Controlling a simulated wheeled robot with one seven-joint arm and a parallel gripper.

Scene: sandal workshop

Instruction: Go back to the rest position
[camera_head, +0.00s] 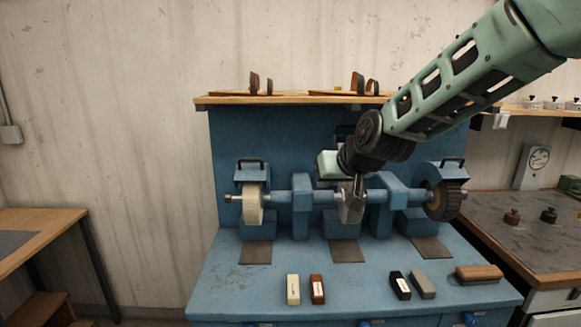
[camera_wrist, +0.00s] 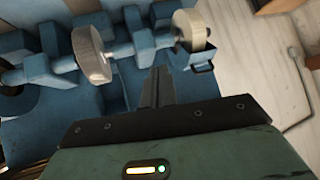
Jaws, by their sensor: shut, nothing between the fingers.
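My arm (camera_head: 455,85) reaches in from the upper right, over the blue grinding machine (camera_head: 225,145). Its dark wrist joint hangs in front of the machine's back panel, near the middle wheel (camera_head: 351,205). In the wrist view my gripper (camera_wrist: 158,72) has its dark fingers together, with nothing between them. Behind the fingers are the machine's blue parts, with the middle wheel (camera_wrist: 92,55) to the left and a pale end wheel (camera_wrist: 193,30) to the upper right.
A white wheel (camera_head: 253,204) and a dark brush wheel (camera_head: 443,200) sit at the shaft ends. Several small blocks, including a cream one (camera_head: 293,289), lie on the blue bench. A shelf (camera_head: 225,100) with sandal parts runs above. A wooden table (camera_head: 35,225) stands left.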

